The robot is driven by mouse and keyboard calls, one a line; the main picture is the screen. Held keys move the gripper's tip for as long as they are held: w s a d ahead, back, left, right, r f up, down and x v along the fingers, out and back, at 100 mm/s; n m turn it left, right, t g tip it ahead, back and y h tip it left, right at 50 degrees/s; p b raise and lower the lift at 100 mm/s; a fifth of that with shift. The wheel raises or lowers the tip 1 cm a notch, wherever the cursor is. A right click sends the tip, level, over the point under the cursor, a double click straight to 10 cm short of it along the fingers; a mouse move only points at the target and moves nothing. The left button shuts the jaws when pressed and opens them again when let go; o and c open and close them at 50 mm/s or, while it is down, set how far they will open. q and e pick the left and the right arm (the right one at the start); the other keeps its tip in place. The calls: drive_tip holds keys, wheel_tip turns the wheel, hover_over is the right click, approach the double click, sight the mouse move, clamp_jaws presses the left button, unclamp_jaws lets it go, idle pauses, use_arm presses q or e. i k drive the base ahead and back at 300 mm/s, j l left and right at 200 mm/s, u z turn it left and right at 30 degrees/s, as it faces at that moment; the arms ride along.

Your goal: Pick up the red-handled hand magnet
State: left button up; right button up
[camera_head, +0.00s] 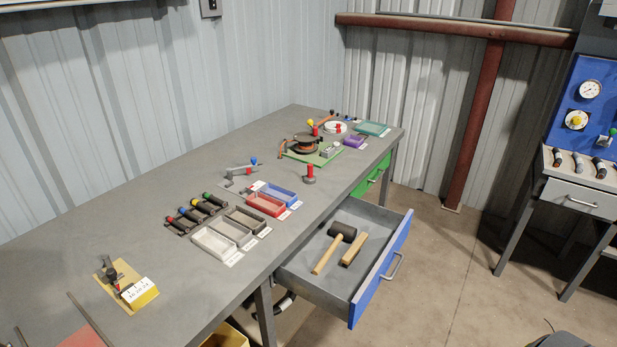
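A small upright tool with a red handle and a dark round base, which looks like the hand magnet (310,174), stands on the grey workbench (160,205). It is near the bench's front edge, to the right of the blue tray (278,194), with bare bench around it. Nothing touches it. Neither of my grippers shows in the head view.
An open drawer (382,272) with a mallet (335,248) and a wooden piece (354,248) juts out below the bench front. A red tray (265,204) and several grey trays lie left of the magnet. A green board (312,155) with a reel stands behind it.

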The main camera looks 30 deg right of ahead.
sight(310, 179)
drive_tip(key=z, duration=1.05)
